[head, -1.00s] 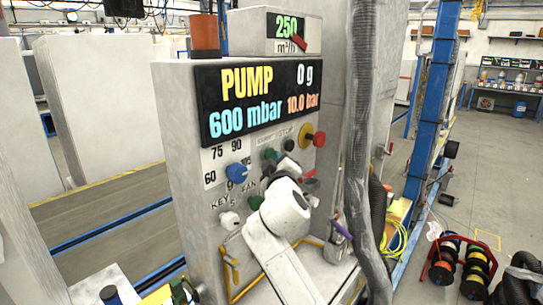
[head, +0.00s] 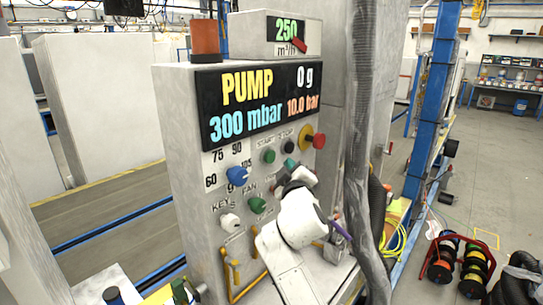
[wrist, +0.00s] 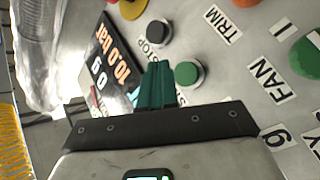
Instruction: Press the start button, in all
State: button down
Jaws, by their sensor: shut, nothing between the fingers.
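The green start button (head: 269,157) sits on the grey panel under a START label in the head view. It also shows in the wrist view (wrist: 187,74), just right of my fingers. The black stop button (head: 289,146) is up and to its right; it shows in the wrist view too (wrist: 158,32). My gripper (head: 291,163) has teal fingers, shut and empty, beside the start button and below the stop button. In the wrist view the shut fingers (wrist: 155,85) stand out from the dark palm. Whether they touch the panel cannot be told.
The display (head: 260,100) reads PUMP, 0 g, 300 mbar and 10.0 bar. A red mushroom button (head: 319,140), blue dial (head: 238,175), green fan knob (head: 257,204) and white key knob (head: 230,222) surround the area. A grey hose (head: 357,150) hangs at the right.

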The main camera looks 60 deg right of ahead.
jog(key=shift+s+a, duration=0.25)
jog(key=shift+s, duration=0.85)
jog(key=a+f+g+y, duration=0.1)
jog(key=a+f+y, duration=0.4)
jog(key=a+f, duration=0.5)
jog(key=a+f+g+y, duration=0.1)
jog(key=a+f+y, duration=0.3)
jog(key=a+f, duration=0.55)
jog(key=s+a+f+n+g+y, duration=0.1)
jog(key=s+a+f+g+y, duration=0.5)
jog(key=s+a+f, duration=0.8)
jog(key=shift+s+a+f+g+y, duration=0.25)
jog(key=shift+s+f+y, duration=0.25)
jog(key=shift+s+f, duration=0.25)
